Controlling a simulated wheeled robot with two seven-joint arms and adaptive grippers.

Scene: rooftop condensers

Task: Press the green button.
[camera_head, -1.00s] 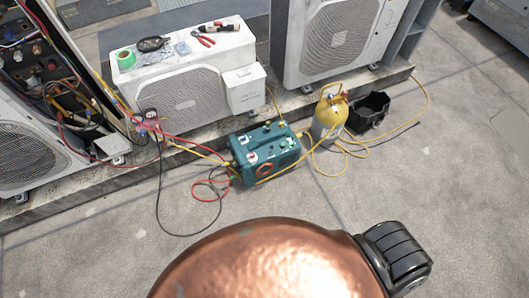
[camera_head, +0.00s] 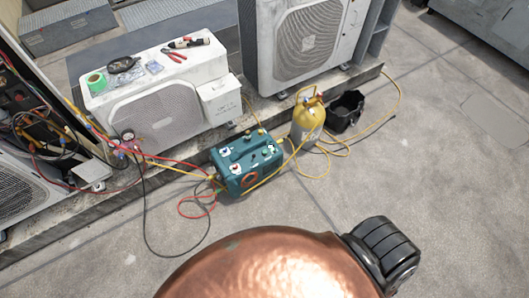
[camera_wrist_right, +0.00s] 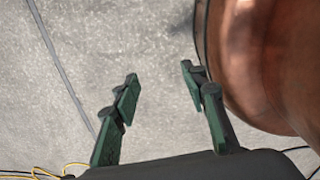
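A teal machine (camera_head: 247,160) stands on the concrete in the middle of the head view, with an orange ring on its near side. Small dials and knobs sit on its top. A small greenish spot is among them, but it is too small to tell if it is a button. My right gripper (camera_wrist_right: 160,74) shows in the right wrist view with its two dark green fingers apart and nothing between them. Concrete lies behind it. Neither gripper shows in the head view.
A yellow cylinder (camera_head: 308,122) and a black open bin (camera_head: 346,110) stand right of the machine. Yellow, red and black hoses loop on the floor around it. White condenser units (camera_head: 163,118) stand on a raised ledge behind. Bare concrete lies to the right.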

